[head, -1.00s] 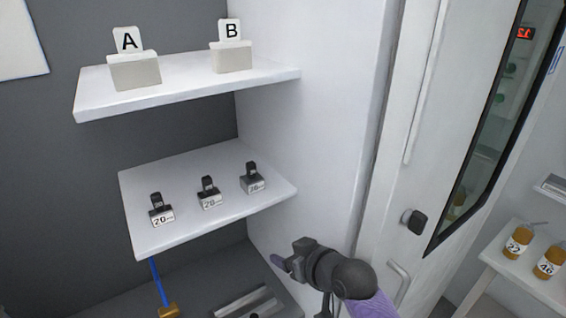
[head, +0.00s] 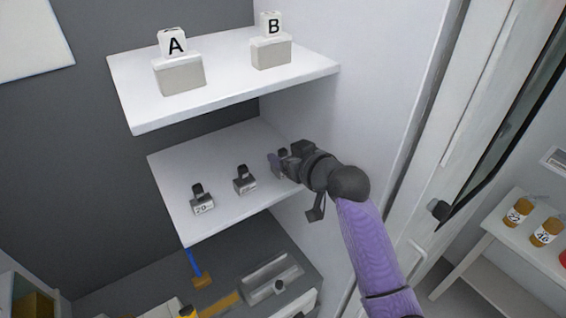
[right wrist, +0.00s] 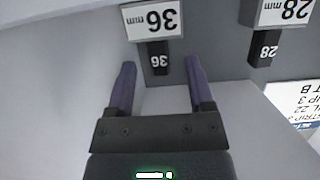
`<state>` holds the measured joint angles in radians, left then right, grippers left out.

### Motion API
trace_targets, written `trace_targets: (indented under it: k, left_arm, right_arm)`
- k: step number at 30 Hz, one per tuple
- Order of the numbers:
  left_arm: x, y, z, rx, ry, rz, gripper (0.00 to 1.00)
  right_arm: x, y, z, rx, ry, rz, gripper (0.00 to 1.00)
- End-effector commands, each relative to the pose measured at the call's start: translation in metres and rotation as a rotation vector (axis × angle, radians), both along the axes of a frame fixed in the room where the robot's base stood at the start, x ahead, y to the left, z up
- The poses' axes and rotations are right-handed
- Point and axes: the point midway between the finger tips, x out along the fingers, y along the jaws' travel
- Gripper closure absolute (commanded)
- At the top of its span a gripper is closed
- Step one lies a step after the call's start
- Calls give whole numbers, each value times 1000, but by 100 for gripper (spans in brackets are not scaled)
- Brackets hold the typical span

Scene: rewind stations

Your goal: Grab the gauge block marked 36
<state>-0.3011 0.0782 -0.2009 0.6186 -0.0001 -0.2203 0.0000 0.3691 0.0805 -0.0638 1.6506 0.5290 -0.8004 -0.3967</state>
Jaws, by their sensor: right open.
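The gauge block marked 36 (right wrist: 152,20) is at the top of the right wrist view, its label upside down there. Its black tab (right wrist: 158,60), also marked 36, lies at the gap between the fingertips. My right gripper (right wrist: 160,72) is open and empty, one purple finger to each side of the tab's line. In the head view my right gripper (head: 278,162) is at the right end of the lower shelf and largely hides the 36 block. The block marked 28 (right wrist: 283,12) stands beside it and shows in the head view (head: 244,181). My left gripper is not in view.
The lower shelf (head: 185,225) also bears a block marked 20 (head: 203,204) at left. The upper shelf (head: 135,95) holds blocks with signs A (head: 180,75) and B (head: 271,52). A white side wall (head: 340,120) rises close right of the gripper.

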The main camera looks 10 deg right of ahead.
Motion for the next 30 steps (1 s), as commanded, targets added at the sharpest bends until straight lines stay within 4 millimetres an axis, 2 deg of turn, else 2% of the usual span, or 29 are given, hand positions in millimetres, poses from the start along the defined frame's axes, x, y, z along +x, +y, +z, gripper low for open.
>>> trace_targets:
  k: [2, 3, 12, 25, 30]
  left_arm:
    - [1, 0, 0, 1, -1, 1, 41]
    - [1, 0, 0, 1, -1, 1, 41]
    - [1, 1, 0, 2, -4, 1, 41]
    - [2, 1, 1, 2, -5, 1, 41]
    - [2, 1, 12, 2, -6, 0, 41]
  right_arm:
    - [0, 0, 0, 0, 0, 0, 32]
    - [0, 0, 0, 0, 0, 0, 37]
    - [-1, 0, 0, 0, 1, 0, 100]
    - [0, -1, 1, 0, 0, -1, 100]
    - [2, 2, 11, -1, 0, -3, 100]
